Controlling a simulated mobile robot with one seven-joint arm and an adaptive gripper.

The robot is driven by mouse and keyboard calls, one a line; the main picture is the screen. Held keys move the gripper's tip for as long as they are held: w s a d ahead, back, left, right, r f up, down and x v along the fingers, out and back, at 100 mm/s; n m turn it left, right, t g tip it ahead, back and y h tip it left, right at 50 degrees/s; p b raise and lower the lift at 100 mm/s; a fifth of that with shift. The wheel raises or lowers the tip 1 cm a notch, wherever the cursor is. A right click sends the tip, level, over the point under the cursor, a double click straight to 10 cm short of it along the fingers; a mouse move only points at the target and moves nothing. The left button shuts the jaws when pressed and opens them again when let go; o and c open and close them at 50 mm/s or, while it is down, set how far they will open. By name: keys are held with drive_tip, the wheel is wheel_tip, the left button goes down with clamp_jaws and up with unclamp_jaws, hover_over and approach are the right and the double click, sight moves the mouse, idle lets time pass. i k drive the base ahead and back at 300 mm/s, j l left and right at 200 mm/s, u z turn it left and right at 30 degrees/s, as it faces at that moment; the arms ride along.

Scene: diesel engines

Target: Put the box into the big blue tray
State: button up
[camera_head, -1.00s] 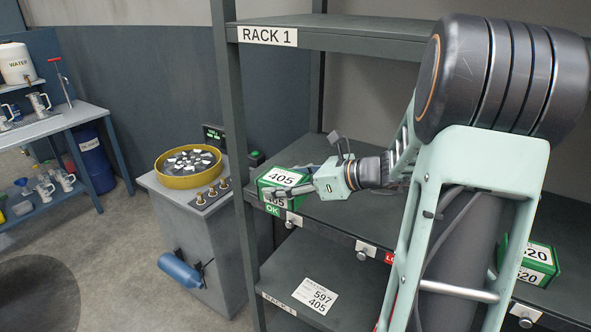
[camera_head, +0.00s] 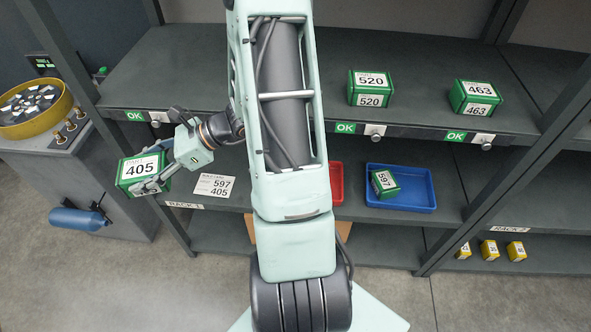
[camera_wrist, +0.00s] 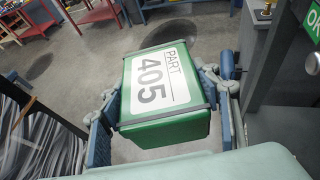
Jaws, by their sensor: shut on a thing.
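A green box with a white label reading PART 405 (camera_head: 139,169) is at the left in the head view, held in the air in front of the rack. My gripper (camera_head: 150,184) is shut on it; in the wrist view the fingers grip the box (camera_wrist: 160,85) from both sides. The big blue tray (camera_head: 413,201) lies on the lower shelf, right of my arm. A green box marked 597 (camera_head: 384,184) is inside the blue tray, toward its left side.
A red tray (camera_head: 336,184) is partly hidden behind my arm. Green boxes 520 (camera_head: 371,88) and 463 (camera_head: 476,97) stand on the upper shelf. A paper listing 597 and 405 (camera_head: 213,185) lies on the lower shelf. Rack uprights (camera_head: 512,150) flank the shelves.

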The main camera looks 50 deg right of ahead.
sight(412, 192)
drive_tip(key=k, duration=0.65)
drive_tip(key=k+l+z, duration=0.1)
drive_tip(key=k+z, duration=0.3)
drive_tip(key=z, duration=2.1)
drive_tip(key=k+j, duration=0.1)
drive_tip(key=j, duration=1.2)
drive_tip(key=i+z, duration=0.05)
